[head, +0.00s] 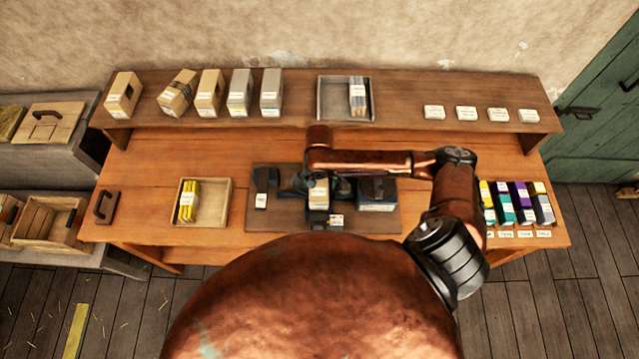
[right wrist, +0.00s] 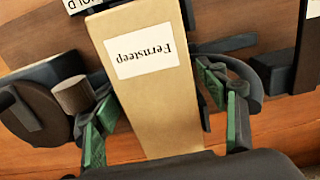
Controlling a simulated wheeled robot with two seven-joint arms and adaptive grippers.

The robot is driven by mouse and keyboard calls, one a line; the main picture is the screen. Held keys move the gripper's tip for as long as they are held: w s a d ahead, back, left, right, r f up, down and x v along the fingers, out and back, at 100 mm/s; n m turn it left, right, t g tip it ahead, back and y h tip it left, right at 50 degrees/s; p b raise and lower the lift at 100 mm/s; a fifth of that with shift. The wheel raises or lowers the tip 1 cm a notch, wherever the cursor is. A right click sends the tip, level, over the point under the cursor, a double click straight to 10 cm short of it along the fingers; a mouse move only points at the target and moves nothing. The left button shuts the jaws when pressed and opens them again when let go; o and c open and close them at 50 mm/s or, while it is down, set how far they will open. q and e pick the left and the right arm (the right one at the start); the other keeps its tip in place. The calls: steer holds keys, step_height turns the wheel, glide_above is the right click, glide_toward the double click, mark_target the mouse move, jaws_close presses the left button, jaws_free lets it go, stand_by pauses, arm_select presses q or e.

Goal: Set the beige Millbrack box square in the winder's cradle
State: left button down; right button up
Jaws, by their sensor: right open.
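A beige box (right wrist: 150,100) stands between the fingers of my right gripper (right wrist: 165,118). Its label reads "Fernsteep", upside down in the right wrist view; I see no label reading Millbrack. In the head view the box (head: 318,195) is at the middle of the dark winder board (head: 278,222), partly hidden by my right arm. My right gripper (head: 318,186) is open around it, with green-padded fingers at both sides. Dark winder parts (head: 377,190) flank it. I cannot tell whether it sits square in the cradle. My left gripper is not in view.
The back shelf holds several beige and grey boxes (head: 209,93), their labels unreadable, and a tray (head: 345,117) with one box. A tray with yellow items (head: 203,205) stands left of the board. Coloured boxes (head: 515,203) stand at the right. The table between is clear.

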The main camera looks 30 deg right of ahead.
step_height(320, 180, up, 12)
stand_by(0.6)
steer(key=shift+r, duration=0.1)
steer(key=r+p, duration=0.1)
steer(key=p, duration=0.1)
steer(key=shift+p, duration=0.3)
steer(key=shift+f, duration=0.1)
stand_by(0.3)
